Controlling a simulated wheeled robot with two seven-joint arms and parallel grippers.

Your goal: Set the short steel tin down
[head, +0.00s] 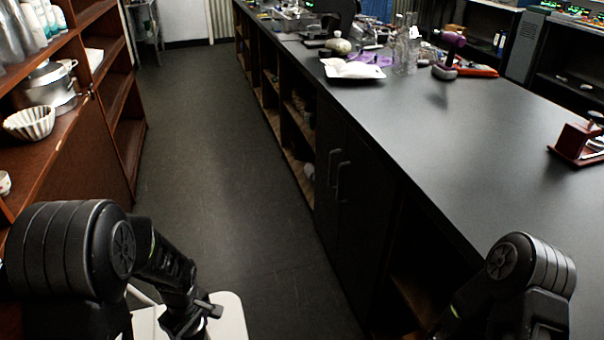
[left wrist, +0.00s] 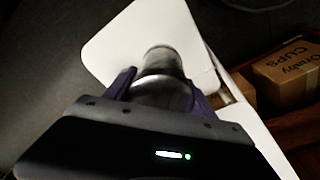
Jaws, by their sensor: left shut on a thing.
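The short steel tin (left wrist: 165,72) is a grey metal cylinder in the left wrist view. My left gripper (left wrist: 163,92) is shut on it, with one purple-tinted finger on each side. Beyond and beneath the tin is a flat white surface (left wrist: 125,42) with rounded corners; I cannot tell if the tin touches it or if this surface is part of me. In the head view my left gripper (head: 204,312) is low, over the same white surface, and the tin cannot be made out there. My right arm shows at the lower right, but its gripper is out of view.
A cardboard box (left wrist: 288,75) marked "CUPS" sits on a brown shelf in the left wrist view. A long black counter (head: 455,150) runs along the right. Wooden shelves (head: 122,95) stand at left. The dark aisle floor (head: 215,170) between them is clear.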

